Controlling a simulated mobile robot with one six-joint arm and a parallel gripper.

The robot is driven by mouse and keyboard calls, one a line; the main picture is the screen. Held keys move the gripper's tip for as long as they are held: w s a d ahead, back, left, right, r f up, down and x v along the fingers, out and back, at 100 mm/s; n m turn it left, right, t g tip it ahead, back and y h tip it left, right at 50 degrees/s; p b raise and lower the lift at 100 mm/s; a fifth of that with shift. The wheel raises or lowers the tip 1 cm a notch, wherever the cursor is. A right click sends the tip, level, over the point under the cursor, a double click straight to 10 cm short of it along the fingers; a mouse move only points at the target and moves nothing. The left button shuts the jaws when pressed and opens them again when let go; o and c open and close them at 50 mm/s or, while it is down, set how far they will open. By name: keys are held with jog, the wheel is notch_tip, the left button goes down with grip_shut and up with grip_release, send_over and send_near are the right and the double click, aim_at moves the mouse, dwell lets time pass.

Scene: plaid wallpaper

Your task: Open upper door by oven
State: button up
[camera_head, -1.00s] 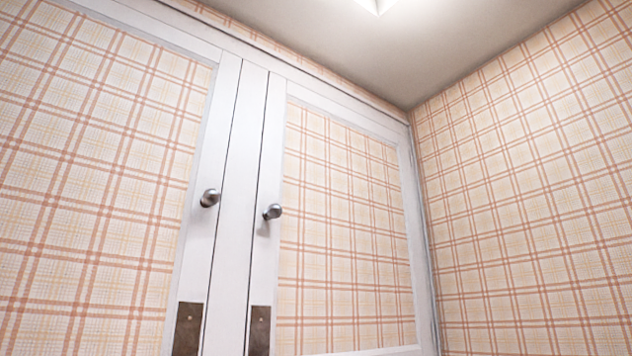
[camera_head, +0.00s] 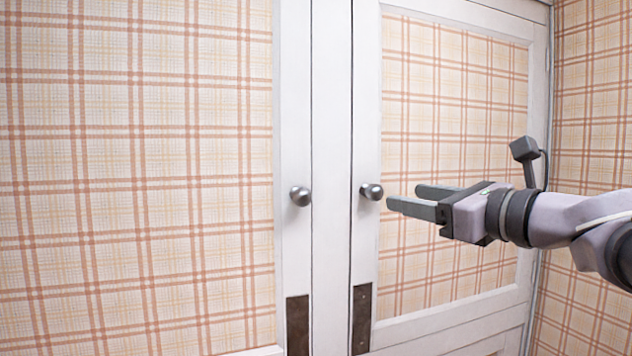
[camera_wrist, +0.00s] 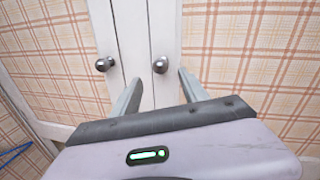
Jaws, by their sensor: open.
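The right upper door (camera_head: 455,110) has a plaid panel in a white frame and looks closed. Its round metal knob (camera_head: 371,192) is at its left edge. The left upper door (camera_head: 140,170) also looks closed, with a knob (camera_head: 300,196) at its right edge. My gripper (camera_head: 405,197) is open and empty, just right of the right door's knob, its fingers pointing toward it. In the wrist view the right knob (camera_wrist: 160,64) lies ahead, between the directions of the two fingertips, apart from them. The left knob (camera_wrist: 105,64) lies further left. No oven is in view.
Dark metal plates (camera_head: 362,318) sit low on both door frames. A plaid wall (camera_head: 592,100) stands close on the right, behind my arm. A blue line shape (camera_wrist: 15,153) shows at the wrist view's lower left.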

aim_at(381, 192)
jog(key=p+x, duration=0.1)
jog(key=x, duration=0.7)
jog(key=shift+w, duration=0.1)
jog(key=shift+f, duration=0.1)
grip_shut()
dwell(0.9)
